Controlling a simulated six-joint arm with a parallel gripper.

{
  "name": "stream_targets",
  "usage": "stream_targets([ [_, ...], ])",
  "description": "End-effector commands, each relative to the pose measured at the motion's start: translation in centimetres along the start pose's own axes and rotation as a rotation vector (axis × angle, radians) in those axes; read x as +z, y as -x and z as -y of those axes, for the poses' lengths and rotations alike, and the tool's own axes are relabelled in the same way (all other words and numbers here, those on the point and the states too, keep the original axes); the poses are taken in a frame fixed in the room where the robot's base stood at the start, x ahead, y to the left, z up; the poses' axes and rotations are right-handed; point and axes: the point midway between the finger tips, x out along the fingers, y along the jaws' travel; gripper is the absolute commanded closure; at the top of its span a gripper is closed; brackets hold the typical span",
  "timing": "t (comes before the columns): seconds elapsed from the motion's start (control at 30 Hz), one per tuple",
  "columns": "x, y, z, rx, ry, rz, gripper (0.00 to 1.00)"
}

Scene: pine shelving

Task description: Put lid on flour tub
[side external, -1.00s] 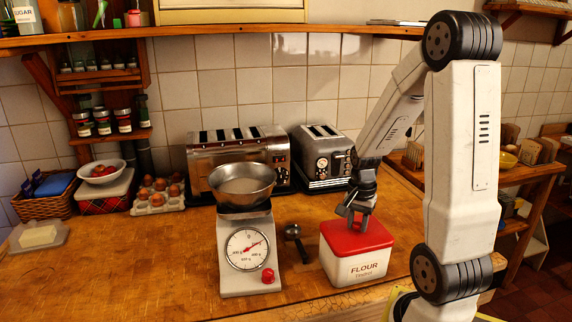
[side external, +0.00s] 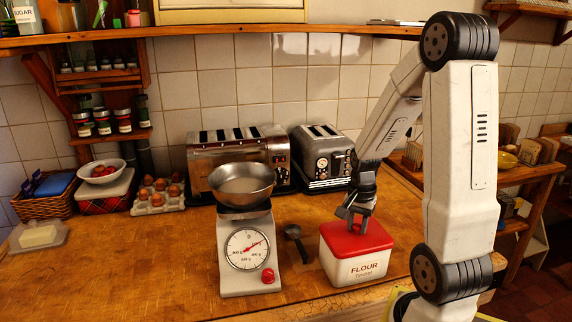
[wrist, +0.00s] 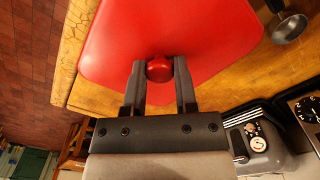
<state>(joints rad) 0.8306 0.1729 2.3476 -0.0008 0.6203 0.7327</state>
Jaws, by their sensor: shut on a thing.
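The flour tub (side external: 356,269) is a white box marked FLOUR, standing on the wooden counter near its right front part. The red lid (side external: 368,241) lies on top of the tub and looks level, covering its opening. In the wrist view the red lid (wrist: 180,30) fills the upper middle and hides the tub beneath. My gripper (side external: 356,223) is directly above the lid, pointing down. Its two fingers (wrist: 160,72) are shut on the lid's round red knob (wrist: 160,68). I cannot tell from these views whether the lid is fully seated.
A kitchen scale (side external: 248,255) with a metal bowl (side external: 242,184) stands left of the tub. A dark scoop (side external: 296,240) lies between them. Two toasters, a wide one (side external: 238,165) and a small one (side external: 324,158), stand behind. The counter's front left is clear.

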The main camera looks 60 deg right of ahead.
Motion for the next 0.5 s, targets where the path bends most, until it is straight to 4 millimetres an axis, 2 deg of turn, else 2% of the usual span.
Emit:
stream_targets([
  [0.5, 0.02, -0.47, -0.02, 0.001, 0.0, 0.001, 1.0],
])
